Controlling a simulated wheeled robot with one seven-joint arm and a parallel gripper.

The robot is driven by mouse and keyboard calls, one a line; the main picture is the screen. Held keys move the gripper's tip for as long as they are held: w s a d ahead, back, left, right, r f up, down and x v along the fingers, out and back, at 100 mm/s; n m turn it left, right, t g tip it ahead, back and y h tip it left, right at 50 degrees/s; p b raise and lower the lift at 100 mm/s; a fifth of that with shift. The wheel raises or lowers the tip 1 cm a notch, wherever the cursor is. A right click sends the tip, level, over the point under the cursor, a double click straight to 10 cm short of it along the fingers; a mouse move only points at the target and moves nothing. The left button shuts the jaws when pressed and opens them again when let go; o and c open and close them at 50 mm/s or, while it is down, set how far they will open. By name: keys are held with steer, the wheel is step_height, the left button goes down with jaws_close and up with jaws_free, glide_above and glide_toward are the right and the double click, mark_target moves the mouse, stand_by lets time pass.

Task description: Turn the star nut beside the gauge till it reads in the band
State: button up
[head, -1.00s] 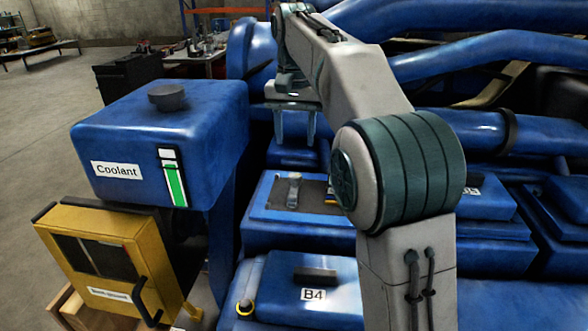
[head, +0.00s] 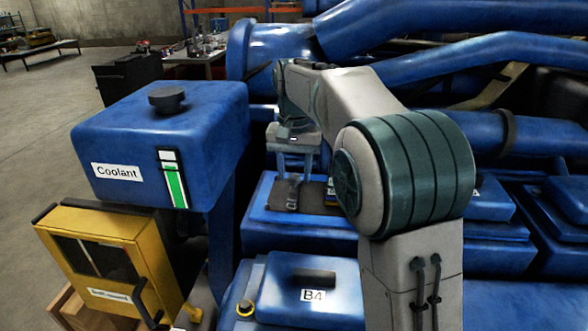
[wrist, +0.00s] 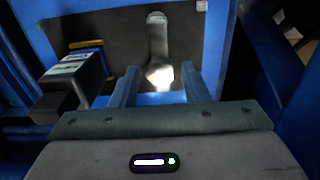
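My gripper (head: 292,160) is open and points down over a dark plate (head: 261,190) on a blue engine block. A grey metal piece with a narrow stem (head: 293,195) lies on that plate just under the fingers. In the wrist view the metal piece (wrist: 157,40) has a bright lower end that shows between the two open fingers (wrist: 161,88); I cannot tell whether they touch it. A strip gauge with a green part (head: 175,182) is on the blue coolant tank (head: 125,130). I cannot make out a star nut.
A dark block with a pale striped top (wrist: 72,75) stands left of the fingers. A yellow case (head: 110,262) with a black handle sits below the tank. Blue pipes (head: 480,60) run behind my arm. A block labelled B4 (head: 315,280) is in front. Open floor (head: 40,120) lies left.

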steer(key=c, duration=0.7)
steer(key=shift+n, duration=0.3)
steer(key=n, duration=0.3)
steer(key=shift+n, duration=1.6)
steer(key=shift+r, duration=0.1)
steer(key=o, duration=1)
